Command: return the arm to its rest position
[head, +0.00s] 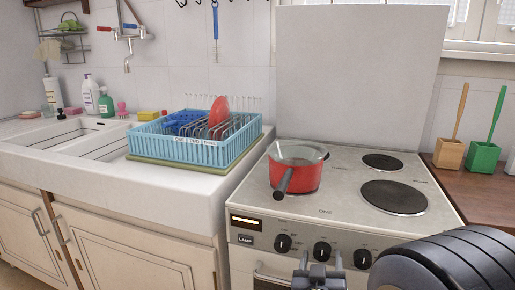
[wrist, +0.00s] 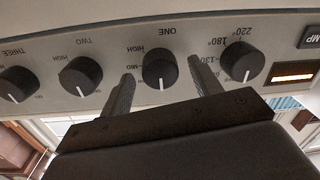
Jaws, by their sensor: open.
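My gripper (head: 320,266) is low at the front of the stove, before its control panel. In the wrist view my gripper (wrist: 161,84) is open and empty, its two fingers apart on either side of a black knob (wrist: 160,68) marked ONE. I cannot tell whether a finger touches the panel. In the head view part of my dark arm fills the lower right corner.
A red pot (head: 295,172) with a dark handle stands on the stove (head: 335,205). A blue dish rack (head: 185,150) stands beside the sink (head: 60,140) at left. Wooden and green brush holders (head: 483,157) stand on the right counter. Space above the right burners is clear.

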